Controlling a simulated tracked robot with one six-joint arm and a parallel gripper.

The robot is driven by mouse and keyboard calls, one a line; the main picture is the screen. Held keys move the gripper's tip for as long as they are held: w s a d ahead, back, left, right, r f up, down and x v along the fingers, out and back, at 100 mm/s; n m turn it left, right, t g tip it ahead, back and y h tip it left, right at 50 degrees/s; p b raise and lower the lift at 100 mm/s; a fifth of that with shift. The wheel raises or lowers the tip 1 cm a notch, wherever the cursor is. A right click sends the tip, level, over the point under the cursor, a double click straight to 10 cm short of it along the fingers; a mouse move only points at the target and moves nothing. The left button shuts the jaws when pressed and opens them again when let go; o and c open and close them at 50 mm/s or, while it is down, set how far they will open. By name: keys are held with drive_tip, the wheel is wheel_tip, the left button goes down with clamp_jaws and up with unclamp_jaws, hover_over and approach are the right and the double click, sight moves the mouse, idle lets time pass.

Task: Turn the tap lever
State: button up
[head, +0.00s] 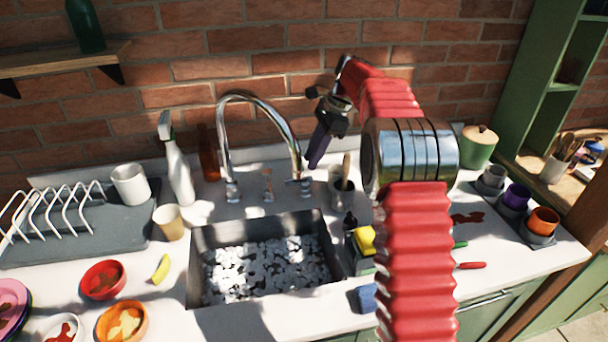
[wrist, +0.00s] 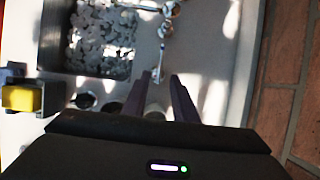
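The chrome tap (head: 258,100) with its arched spout stands behind the sink; its base also shows in the wrist view (wrist: 166,28). A thin lever-like piece (wrist: 161,52) reaches from the tap base toward my fingertips. In the head view the tap's right-hand fitting (head: 305,184) sits below my gripper. My gripper (wrist: 161,77) points its two dark purple fingers at the tap. They are apart, with a gap between them, and hold nothing I can see. In the head view my gripper (head: 316,158) hangs right of the spout. Whether a fingertip touches the lever cannot be told.
The sink (head: 322,232) holds pale pebble-like pieces. A utensil cup (head: 341,196) stands just below my gripper. A white spray bottle (head: 178,165) is left of the tap. A yellow sponge-like block (head: 364,238) is at the sink's right. The brick wall (head: 200,60) rises behind.

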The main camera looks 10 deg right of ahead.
sight(304, 177)
drive_tip(key=x, duration=0.7)
drive_tip(key=shift+r, duration=0.1)
clamp_jaws()
idle(0.3)
